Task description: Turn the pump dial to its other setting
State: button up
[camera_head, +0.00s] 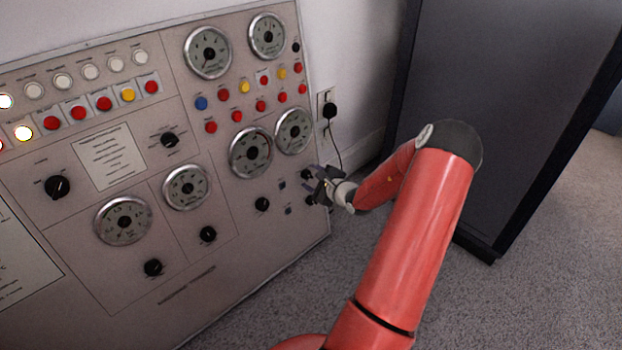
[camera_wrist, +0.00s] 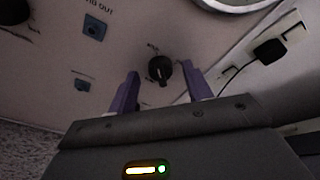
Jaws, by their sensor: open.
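A small black dial (camera_wrist: 160,70) with a pale pointer mark sits on the grey panel, between my two purple fingers in the wrist view. Its printed labels are too small to read, so I cannot tell that it is the pump dial. My gripper (camera_wrist: 159,74) is open, with a finger on either side of the dial and a visible gap to each. In the head view my gripper (camera_head: 322,186) is at the panel's lower right edge, partly covering the area around the small black knobs there. I cannot tell whether the fingers touch the panel.
The control panel (camera_head: 190,290) carries gauges, coloured buttons and other black knobs, one at the lower middle (camera_head: 262,204). Blue sockets (camera_wrist: 94,27) lie left of the dial. A black plug (camera_head: 329,110) with a cable is on the wall. A dark cabinet (camera_head: 500,90) stands right.

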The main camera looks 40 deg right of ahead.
jog(key=shift+w+f, duration=0.1)
jog(key=shift+w, duration=0.2)
jog(key=c, duration=0.9)
jog(key=shift+c, duration=0.2)
